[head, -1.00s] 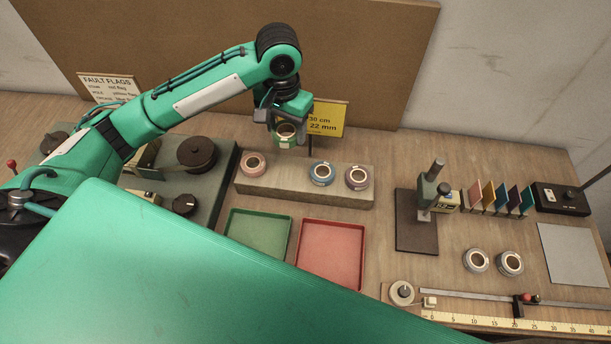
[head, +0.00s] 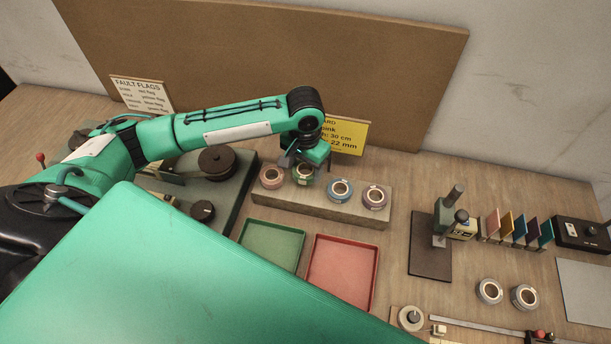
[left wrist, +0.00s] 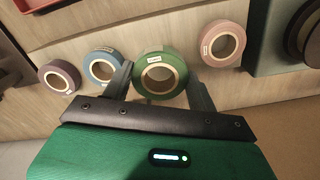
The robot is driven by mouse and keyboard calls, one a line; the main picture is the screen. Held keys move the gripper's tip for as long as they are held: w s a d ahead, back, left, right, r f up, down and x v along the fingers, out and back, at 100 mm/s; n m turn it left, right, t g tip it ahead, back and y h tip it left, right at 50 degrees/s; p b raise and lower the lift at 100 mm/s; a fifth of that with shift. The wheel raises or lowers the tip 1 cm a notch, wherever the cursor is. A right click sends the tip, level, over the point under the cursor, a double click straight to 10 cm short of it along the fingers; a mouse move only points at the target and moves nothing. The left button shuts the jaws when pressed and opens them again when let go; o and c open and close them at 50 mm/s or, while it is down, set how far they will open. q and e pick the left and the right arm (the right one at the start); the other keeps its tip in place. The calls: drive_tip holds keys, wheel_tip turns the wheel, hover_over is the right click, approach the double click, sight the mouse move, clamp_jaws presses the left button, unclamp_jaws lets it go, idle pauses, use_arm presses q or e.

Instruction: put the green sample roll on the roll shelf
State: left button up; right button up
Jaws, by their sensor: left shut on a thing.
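The green sample roll (head: 303,179) is at the roll shelf (head: 300,202), a long pale block, in the gap between the pink roll (head: 271,178) and the blue roll (head: 340,190). My left gripper (head: 301,165) is shut on it from behind. In the left wrist view the green roll (left wrist: 141,78) sits between the two fingers, its labelled ring and open core facing the camera. Whether its underside touches the shelf top is hard to tell. My right gripper is not in view.
A mauve roll (head: 375,197) stands at the shelf's right end. A green tray (head: 273,240) and a red tray (head: 342,271) lie in front. A yellow card (head: 348,137) stands behind. A dark spool machine (head: 215,162) is close on the left.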

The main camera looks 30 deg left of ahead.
sight(305, 179)
use_arm(q)
drive_tip(key=shift+f+p, duration=0.3)
drive_tip(key=shift+f, duration=2.4)
drive_tip(key=o, duration=0.9)
drive_tip(key=shift+f, duration=0.1)
drive_tip(key=shift+o, duration=0.2)
